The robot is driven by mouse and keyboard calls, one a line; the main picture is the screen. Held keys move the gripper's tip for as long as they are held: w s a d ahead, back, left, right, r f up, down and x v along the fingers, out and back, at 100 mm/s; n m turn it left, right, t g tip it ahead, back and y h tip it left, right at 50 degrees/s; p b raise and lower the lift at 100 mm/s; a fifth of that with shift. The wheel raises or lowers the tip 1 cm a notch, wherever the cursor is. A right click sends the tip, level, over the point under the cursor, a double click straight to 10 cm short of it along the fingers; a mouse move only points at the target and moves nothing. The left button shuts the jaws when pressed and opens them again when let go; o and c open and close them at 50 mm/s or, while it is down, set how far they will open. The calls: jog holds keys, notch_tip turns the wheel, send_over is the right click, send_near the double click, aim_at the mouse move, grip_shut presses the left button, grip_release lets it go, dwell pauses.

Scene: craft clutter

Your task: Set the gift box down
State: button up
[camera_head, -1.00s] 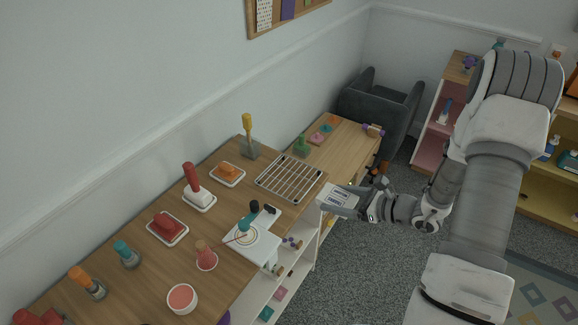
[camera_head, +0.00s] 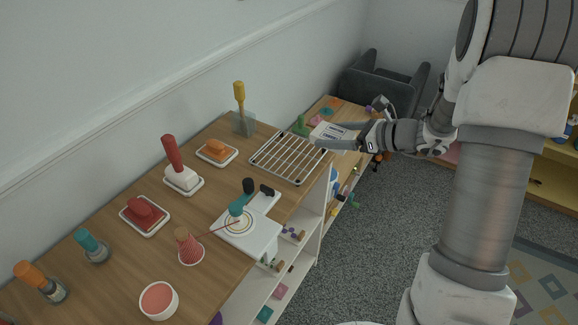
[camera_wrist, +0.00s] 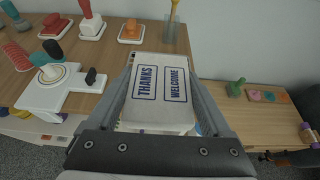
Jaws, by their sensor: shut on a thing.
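The gift box is a white flat box with dark blue "THANKS" and "WELCOME" lettering. In the wrist view the gift box (camera_wrist: 160,95) lies between the two fingers of my gripper (camera_wrist: 163,68), which is shut on it. In the head view the gift box (camera_head: 333,130) is held in my gripper (camera_head: 338,141) near the far right corner of the wooden table (camera_head: 222,178), beside the wire rack (camera_head: 287,158). Whether its underside touches anything is hidden.
A second wooden top (camera_wrist: 250,115) beyond has a green stamp (camera_wrist: 236,88) and coloured discs.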

jog(key=shift+w+a+r+b, duration=0.2)
jog(key=shift+w+a+b, duration=0.2)
jog(key=shift+b, duration=0.45)
jog(key=shift+w+a, duration=0.1)
jog(key=b, duration=0.3)
send_over(289, 154)
notch_tip(289, 154, down, 7)
jog(key=shift+r, duration=0.1)
jog(key=shift+f+b, duration=1)
jog(key=shift+f, duration=0.95)
jog(key=shift+f, duration=0.1)
jog(key=shift+f, duration=0.2)
jog(key=o, duration=1.1)
jog(key=shift+r, duration=0.1)
